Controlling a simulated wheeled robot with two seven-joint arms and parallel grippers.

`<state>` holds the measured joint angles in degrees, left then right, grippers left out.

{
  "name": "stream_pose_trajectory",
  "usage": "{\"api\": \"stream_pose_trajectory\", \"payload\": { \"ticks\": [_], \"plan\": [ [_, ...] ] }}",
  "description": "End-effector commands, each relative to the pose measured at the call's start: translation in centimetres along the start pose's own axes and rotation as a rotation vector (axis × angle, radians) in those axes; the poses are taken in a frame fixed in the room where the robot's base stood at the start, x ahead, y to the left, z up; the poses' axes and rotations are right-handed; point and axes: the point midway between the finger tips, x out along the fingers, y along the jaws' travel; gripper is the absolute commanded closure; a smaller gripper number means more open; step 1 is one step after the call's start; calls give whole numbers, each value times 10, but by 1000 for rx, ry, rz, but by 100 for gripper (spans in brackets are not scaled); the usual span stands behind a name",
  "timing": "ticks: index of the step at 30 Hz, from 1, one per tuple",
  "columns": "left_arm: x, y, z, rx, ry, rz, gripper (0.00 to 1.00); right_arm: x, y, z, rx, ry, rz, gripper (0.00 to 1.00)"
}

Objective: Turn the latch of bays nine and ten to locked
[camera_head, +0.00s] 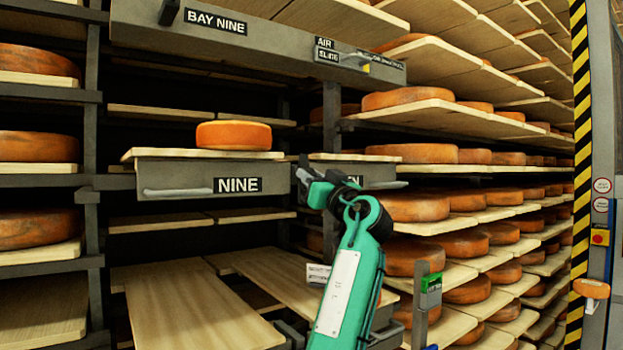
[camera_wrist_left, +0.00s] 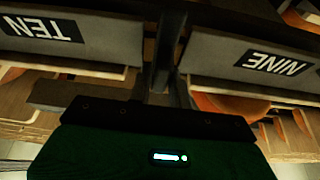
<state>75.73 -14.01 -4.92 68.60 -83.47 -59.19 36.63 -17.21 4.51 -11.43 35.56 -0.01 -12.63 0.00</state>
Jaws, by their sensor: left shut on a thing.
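The bay nine drawer front (camera_head: 170,175), labelled NINE, is grey with a light handle. The bay ten front (camera_head: 380,170) is to its right, its label partly covered by my green left arm. My left gripper (camera_head: 304,174) is at the gap between the two fronts, shut on a dark upright latch piece (camera_head: 303,160). In the left wrist view, the TEN front (camera_wrist_left: 105,42) and NINE front (camera_wrist_left: 215,65) appear upside down with a dark upright between them. Whether the latch reads locked cannot be told. My right gripper is out of view.
An orange cheese wheel (camera_head: 234,135) sits on the board above NINE. A grey beam (camera_head: 260,45) labelled BAY NINE and AIR runs above. Shelves of cheese wheels (camera_head: 415,207) crowd the right. Empty boards (camera_head: 190,305) lie below. A striped post (camera_head: 582,130) stands far right.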

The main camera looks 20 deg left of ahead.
Motion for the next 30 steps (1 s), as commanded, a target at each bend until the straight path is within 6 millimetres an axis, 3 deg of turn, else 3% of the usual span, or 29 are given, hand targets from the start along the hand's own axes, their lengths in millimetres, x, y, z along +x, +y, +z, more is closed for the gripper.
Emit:
{"api": "stream_pose_trajectory", "payload": {
  "ticks": [14,30],
  "plan": [
    [0,1,-1,306,1,127,100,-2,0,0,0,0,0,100],
    [1,4,-2,780,0,325,100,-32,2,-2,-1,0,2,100]
  ]
}}
